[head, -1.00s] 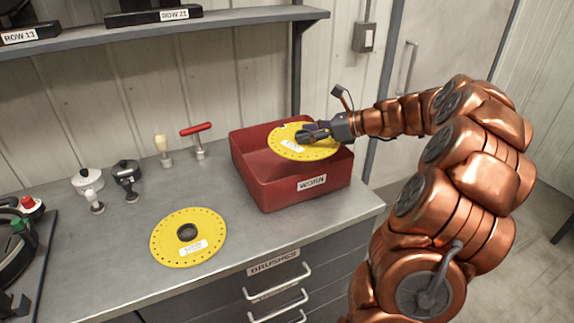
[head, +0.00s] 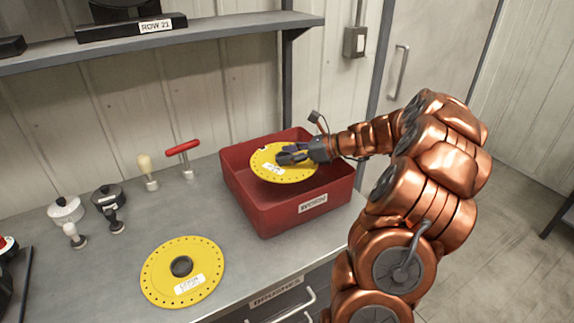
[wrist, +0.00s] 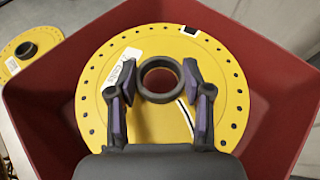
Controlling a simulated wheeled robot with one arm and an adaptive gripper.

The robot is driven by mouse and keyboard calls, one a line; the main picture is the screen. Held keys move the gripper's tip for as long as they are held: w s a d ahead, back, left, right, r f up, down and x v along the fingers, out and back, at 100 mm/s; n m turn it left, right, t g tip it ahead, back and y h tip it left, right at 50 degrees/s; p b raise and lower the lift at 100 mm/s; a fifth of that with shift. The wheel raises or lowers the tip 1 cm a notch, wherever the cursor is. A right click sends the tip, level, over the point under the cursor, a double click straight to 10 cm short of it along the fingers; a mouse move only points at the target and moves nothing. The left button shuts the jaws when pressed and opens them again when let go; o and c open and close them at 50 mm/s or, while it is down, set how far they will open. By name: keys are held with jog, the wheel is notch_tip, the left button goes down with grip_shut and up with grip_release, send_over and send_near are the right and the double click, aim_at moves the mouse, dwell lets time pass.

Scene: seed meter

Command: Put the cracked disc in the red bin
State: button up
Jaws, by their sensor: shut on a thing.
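My gripper (head: 284,155) is shut on the raised black hub (wrist: 165,78) of a yellow disc (head: 270,172) with small holes around its rim. In the wrist view the disc (wrist: 110,75) shows a white label, a dark line beside the right finger and a black-and-white mark at its far edge. I cannot tell for sure which of these is a crack. The red bin (head: 312,221), labelled WORN, stands on the bench.
A second yellow disc (head: 160,258) lies flat on the bench (head: 110,262) left of the bin. Several small hand tools, including a red-handled one (head: 184,148), stand along the back. A shelf (head: 220,32) runs above. Bare bench lies between the second disc and bin.

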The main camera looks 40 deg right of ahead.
aim_at(296, 164)
jog(key=shift+a+f, duration=0.1)
jog(key=shift+f, duration=1.7)
jog(key=shift+f, duration=0.6)
jog(key=o, duration=1.2)
